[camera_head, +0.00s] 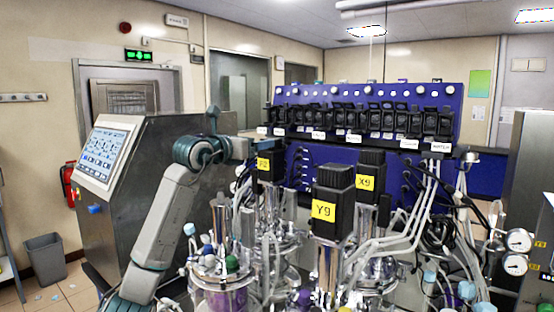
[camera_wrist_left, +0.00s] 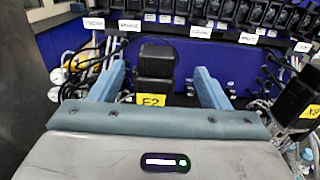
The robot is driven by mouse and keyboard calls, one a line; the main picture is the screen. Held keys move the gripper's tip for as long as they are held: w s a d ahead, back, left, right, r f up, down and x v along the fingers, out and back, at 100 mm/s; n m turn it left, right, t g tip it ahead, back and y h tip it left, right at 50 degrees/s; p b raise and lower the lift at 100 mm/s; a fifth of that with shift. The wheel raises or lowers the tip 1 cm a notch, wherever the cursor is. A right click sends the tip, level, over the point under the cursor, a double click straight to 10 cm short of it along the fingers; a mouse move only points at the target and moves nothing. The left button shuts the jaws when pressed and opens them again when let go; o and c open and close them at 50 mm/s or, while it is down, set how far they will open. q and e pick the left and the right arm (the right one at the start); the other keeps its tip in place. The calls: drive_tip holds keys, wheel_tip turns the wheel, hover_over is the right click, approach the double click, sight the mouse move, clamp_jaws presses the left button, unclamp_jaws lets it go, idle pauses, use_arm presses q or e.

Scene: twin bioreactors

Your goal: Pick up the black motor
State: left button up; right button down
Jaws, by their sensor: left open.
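Several black motors show. One with a yellow label reading E2 (camera_wrist_left: 155,65) stands upright between the fingers of my left gripper (camera_wrist_left: 158,68) in the left wrist view. In the head view this motor (camera_head: 270,164) is at the centre left, at the end of my left arm. My left gripper (camera_head: 252,148) is open; I cannot tell whether a finger touches the motor. Two other black motors, labelled Y9 (camera_head: 333,185) and X9 (camera_head: 368,170), stand to the right in the head view. My right gripper is not in view.
A blue panel (camera_head: 330,96) with a row of black pump heads stands behind the motors. Glass vessels, steel fittings and pale tubes (camera_head: 400,235) crowd the space below and right. A steel cabinet with a screen (camera_head: 105,152) stands at left.

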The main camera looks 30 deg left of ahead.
sight(269, 138)
use_arm(q)
drive_tip(key=w+p, duration=0.6)
drive_tip(key=w, duration=0.1)
drive_tip(key=shift+w+r, duration=0.1)
drive_tip(key=shift+w, duration=0.15)
drive_tip(key=shift+w+d, duration=0.1)
drive_tip(key=shift+w, duration=0.15)
drive_tip(key=shift+w+f, duration=0.15)
drive_tip(key=shift+f, duration=0.05)
clamp_jaws()
drive_tip(key=shift+r, duration=0.2)
drive_tip(key=shift+f, duration=0.1)
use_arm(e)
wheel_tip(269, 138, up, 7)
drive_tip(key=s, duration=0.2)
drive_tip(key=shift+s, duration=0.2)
